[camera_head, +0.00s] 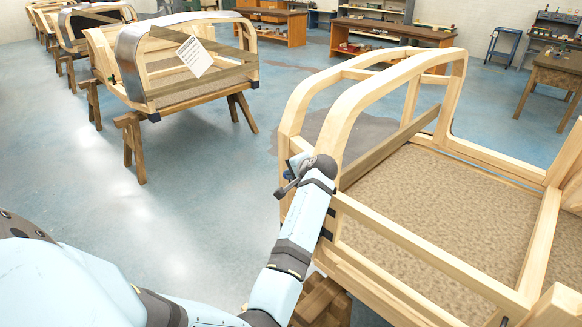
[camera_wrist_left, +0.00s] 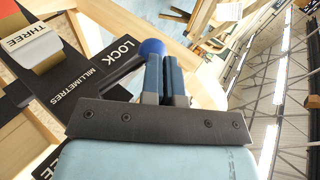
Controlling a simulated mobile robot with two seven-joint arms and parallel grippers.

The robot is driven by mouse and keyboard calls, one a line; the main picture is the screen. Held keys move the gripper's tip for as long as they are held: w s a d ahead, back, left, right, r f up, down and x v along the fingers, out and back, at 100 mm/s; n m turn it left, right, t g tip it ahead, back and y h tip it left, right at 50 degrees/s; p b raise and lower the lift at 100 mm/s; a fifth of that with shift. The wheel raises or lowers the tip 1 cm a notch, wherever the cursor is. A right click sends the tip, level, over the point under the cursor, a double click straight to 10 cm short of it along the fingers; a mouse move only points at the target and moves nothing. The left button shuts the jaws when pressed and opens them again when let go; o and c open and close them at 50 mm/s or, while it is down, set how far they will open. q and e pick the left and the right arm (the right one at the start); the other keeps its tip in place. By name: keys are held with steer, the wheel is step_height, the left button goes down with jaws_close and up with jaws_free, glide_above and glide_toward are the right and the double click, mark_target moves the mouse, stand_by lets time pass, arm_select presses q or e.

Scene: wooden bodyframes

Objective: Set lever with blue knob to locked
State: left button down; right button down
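In the left wrist view, the round blue knob (camera_wrist_left: 152,48) sits at the end of a dark lever (camera_wrist_left: 122,69). The lever lies beside a black plate (camera_wrist_left: 93,50) printed LOCK, close to that word. My left gripper (camera_wrist_left: 163,62) has its two fingers nearly together, and their tips are right beside the knob. The knob is outside the fingers, at their left; whether they touch is unclear. In the head view, my left gripper (camera_head: 287,183) is at the near left corner of the wooden bodyframe (camera_head: 342,125). My right gripper is not in view.
A pale tab (camera_wrist_left: 35,48) marked THREE stands out beside the plate. The bodyframe's rails and brown floor panel (camera_head: 430,200) lie right of my arm. Open blue floor (camera_head: 210,200) is to its left. Another bodyframe on trestles (camera_head: 185,95) stands farther back.

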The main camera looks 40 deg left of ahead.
arm_select(q)
steer(key=shift+w+a+f, duration=0.1)
steer(key=shift+a+f, duration=0.05)
steer(key=shift+f, duration=0.05)
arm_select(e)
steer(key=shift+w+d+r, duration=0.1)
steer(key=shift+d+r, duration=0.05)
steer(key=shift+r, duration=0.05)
arm_select(q)
steer(key=shift+a+f+p, duration=0.1)
steer(key=shift+p, duration=0.2)
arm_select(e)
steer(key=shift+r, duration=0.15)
